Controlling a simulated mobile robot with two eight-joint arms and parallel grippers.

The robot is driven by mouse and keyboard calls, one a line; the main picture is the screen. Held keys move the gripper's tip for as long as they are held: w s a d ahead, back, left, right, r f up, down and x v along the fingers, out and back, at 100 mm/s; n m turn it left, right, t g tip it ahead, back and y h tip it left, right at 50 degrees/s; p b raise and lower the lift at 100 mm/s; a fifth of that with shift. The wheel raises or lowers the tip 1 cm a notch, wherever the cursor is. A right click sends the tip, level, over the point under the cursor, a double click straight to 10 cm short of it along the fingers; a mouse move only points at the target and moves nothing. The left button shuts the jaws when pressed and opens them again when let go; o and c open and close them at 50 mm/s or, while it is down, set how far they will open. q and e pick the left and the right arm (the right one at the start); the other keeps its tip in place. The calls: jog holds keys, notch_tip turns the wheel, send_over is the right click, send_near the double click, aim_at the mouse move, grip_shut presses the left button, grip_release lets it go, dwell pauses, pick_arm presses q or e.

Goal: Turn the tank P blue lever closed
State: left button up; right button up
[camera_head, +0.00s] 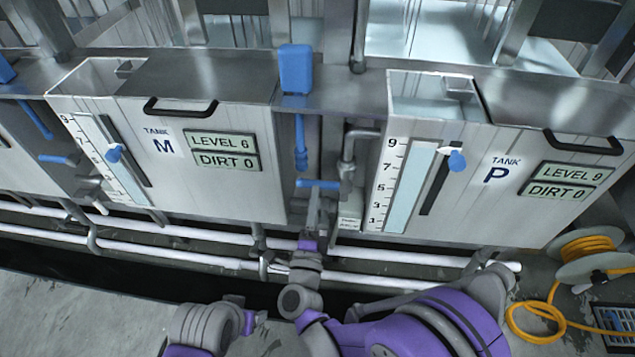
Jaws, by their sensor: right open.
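Tank P (470,200) is the pale metal tank on the right, with a level panel reading 9 and a dirt panel reading 0. A blue lever (317,184) lies about horizontal beside the grey pipe at the tank's left side. My right gripper (317,203) is open just below this lever, pointing up at it. Whether the fingers touch the lever or are around it is too small to tell. Part of my left arm shows at the bottom; its gripper does not show clearly.
Tank M (215,185) stands left of the gap, with its own blue lever (57,159). A blue box (295,68) and a blue vertical handle (300,145) are above the gripper. White pipes (400,257) run low in front. A yellow hose (540,310) lies at lower right.

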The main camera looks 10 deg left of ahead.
jog(key=s, duration=0.2)
jog(key=shift+s+f, duration=0.3)
jog(key=shift+s, duration=0.1)
